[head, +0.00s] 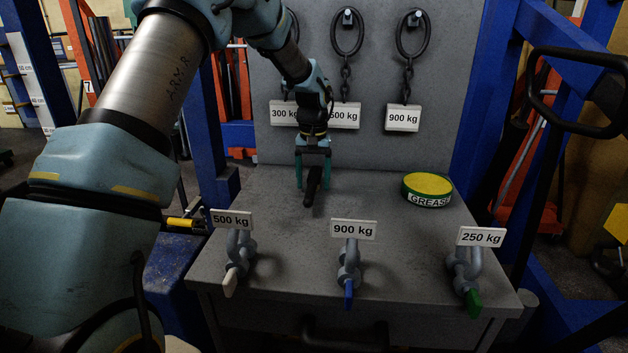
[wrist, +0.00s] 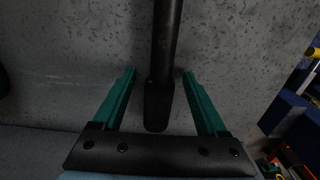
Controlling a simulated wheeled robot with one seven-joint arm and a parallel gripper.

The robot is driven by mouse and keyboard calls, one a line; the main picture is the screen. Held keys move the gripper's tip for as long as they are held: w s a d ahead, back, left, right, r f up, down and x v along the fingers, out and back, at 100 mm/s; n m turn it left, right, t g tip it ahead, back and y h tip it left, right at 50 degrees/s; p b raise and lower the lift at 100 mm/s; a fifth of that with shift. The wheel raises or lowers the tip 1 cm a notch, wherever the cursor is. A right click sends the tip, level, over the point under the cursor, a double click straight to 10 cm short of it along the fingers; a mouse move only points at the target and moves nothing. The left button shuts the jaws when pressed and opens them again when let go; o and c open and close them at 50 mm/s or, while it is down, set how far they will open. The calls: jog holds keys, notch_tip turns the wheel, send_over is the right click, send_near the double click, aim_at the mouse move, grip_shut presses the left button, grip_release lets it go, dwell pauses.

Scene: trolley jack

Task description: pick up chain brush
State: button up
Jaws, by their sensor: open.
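The chain brush (head: 312,187) is a dark, narrow tool on the grey worktop (head: 268,212), toward its back left. In the wrist view the brush (wrist: 163,60) runs down from the top edge and ends in a wider dark part between the fingers. My gripper (head: 313,182) points down over it, with green fingers apart, one on each side. In the wrist view my gripper (wrist: 159,75) is open, with a gap between the brush and each finger. The brush's far end is cut off in the wrist view.
A green-rimmed grease tin (head: 427,190) stands right of the brush. Shackles tagged 500 kg (head: 239,255), 900 kg (head: 348,265) and 250 kg (head: 467,268) line the front edge. Chains with labels, such as the 900 kg chain (head: 409,75), hang on the back panel (head: 450,125).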

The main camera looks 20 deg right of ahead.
jog(key=shift+c, duration=0.2)
grip_shut()
dwell(0.4)
